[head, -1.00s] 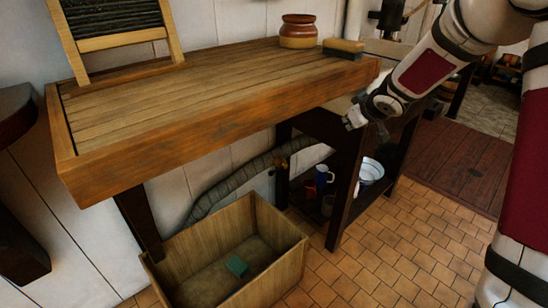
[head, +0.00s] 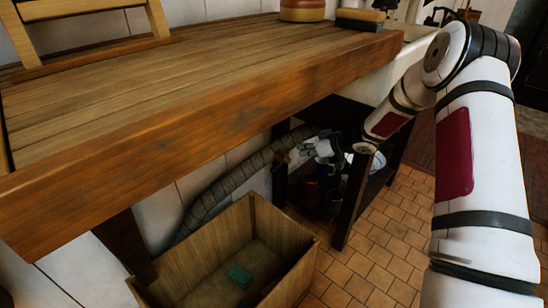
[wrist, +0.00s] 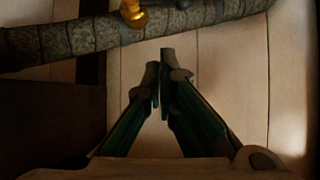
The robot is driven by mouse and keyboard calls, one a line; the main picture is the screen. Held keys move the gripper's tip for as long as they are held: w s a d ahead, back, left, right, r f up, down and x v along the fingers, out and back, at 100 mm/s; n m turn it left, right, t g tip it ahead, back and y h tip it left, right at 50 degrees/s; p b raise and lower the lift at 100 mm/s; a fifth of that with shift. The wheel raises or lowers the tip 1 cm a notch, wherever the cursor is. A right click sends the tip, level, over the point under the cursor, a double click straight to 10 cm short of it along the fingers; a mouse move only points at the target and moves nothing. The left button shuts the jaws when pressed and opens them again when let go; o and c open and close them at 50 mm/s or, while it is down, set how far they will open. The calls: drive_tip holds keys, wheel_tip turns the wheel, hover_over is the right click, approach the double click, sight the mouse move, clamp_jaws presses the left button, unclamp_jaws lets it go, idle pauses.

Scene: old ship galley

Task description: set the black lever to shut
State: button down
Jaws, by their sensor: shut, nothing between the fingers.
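A thick grey wrapped pipe (head: 235,180) curves up along the wall under the wooden counter. It crosses the top left of the wrist view (wrist: 55,42), where a brass fitting (wrist: 132,12) sits on it. A small dark piece (wrist: 182,4) beside the brass, cut by the top edge, may be part of the black lever; its setting cannot be told. My gripper (wrist: 161,62) is shut and empty, its fingertips below the pipe in the wrist view and apart from the brass. In the head view my gripper (head: 303,152) is small and dim, near the pipe's upper end.
The wooden counter (head: 190,100) hangs over this space. An open wooden crate (head: 218,243) with a green block (head: 239,275) stands below the pipe. A dark table leg (head: 352,200) stands close by my arm. Tiled floor (head: 385,250) is free at the right.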

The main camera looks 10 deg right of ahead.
drive_tip(key=w, duration=0.1)
drive_tip(key=b, duration=0.5)
hover_over(281, 165)
drive_tip(key=s, duration=0.2)
wheel_tip(281, 165, down, 8)
drive_tip(key=shift+w+d+f+b, duration=0.1)
drive_tip(key=shift+w+f+b, duration=0.15)
drive_tip(key=shift+f, duration=0.15)
drive_tip(key=shift+w+d+f+b, duration=0.15)
drive_tip(key=shift+f+b, duration=0.1)
drive_tip(key=shift+f, duration=0.15)
drive_tip(key=shift+a+f, duration=0.1)
drive_tip(key=shift+a, duration=0.1)
